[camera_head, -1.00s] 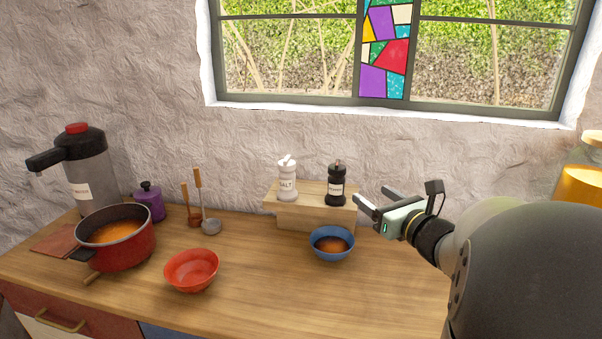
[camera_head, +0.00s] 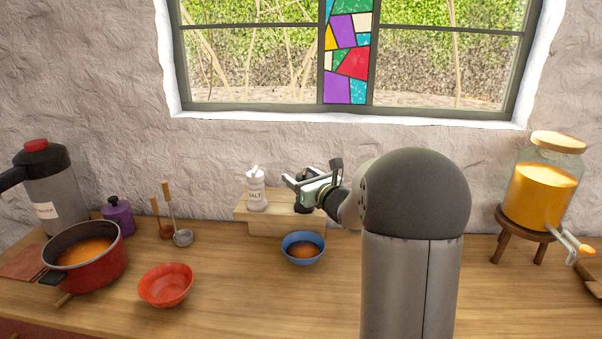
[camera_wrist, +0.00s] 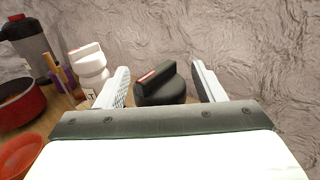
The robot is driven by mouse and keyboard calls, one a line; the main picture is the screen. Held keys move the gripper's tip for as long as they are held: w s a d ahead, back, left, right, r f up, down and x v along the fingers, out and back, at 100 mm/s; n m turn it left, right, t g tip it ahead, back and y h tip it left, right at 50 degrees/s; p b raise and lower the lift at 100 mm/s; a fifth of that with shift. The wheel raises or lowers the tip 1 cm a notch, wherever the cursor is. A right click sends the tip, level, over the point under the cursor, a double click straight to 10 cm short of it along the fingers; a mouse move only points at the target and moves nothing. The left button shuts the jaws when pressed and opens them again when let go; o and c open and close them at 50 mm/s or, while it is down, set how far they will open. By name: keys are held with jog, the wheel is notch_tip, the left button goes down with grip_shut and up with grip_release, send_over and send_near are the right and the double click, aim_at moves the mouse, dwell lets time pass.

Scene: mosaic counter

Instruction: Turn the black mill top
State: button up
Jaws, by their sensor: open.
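The black mill stands upright on the wooden block (camera_head: 270,228) behind the blue bowl. In the wrist view its black top (camera_wrist: 162,86), a round cap with a raised bar and a small red-and-white label, sits between the two fingers of my gripper (camera_wrist: 164,88). The fingers are apart, one on each side of the top, with a visible gap at the right; I cannot tell whether the left finger touches it. In the head view my gripper (camera_head: 294,184) hides most of the mill. The white salt mill (camera_head: 255,190) stands just to the left; it also shows in the wrist view (camera_wrist: 90,67).
A blue bowl (camera_head: 303,248) of dark liquid sits in front of the block. A red bowl (camera_head: 166,285), red pot (camera_head: 88,257), purple jar (camera_head: 118,216) and flask (camera_head: 50,190) stand left. A juice dispenser (camera_head: 541,185) stands right. The counter's front middle is clear.

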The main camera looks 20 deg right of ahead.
jog(key=shift+w, duration=0.25)
jog(key=c, duration=1)
jog(key=b, duration=0.3)
jog(key=shift+f+h, duration=0.3)
jog(key=shift+h, duration=0.1)
